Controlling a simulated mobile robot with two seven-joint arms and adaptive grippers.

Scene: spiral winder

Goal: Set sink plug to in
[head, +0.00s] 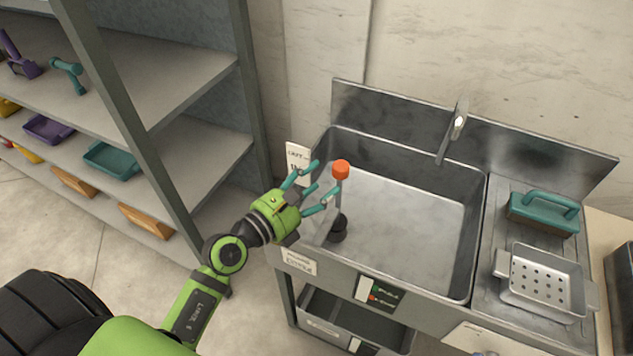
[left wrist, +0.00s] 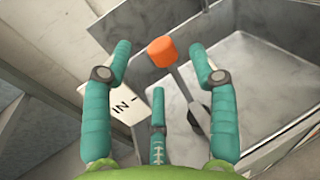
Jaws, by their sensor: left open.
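The sink (head: 410,230) is a grey metal basin in the middle of the head view. An orange knob (head: 341,169) tops a thin grey lever at the basin's left side, with a black round base (head: 338,229) low down. The lever leans in the left wrist view, where the knob (left wrist: 162,51) shows between the fingertips. My left gripper (head: 318,184) is open beside the knob and lever, with teal fingers pointing at them; I see no grip. My right gripper is not in view.
A faucet (head: 452,130) rises at the back of the sink. A teal brush (head: 544,212) and a perforated tray (head: 545,283) lie on the right drainboard. A grey shelf unit (head: 195,80) with several tools stands close on the left. The basin floor looks clear.

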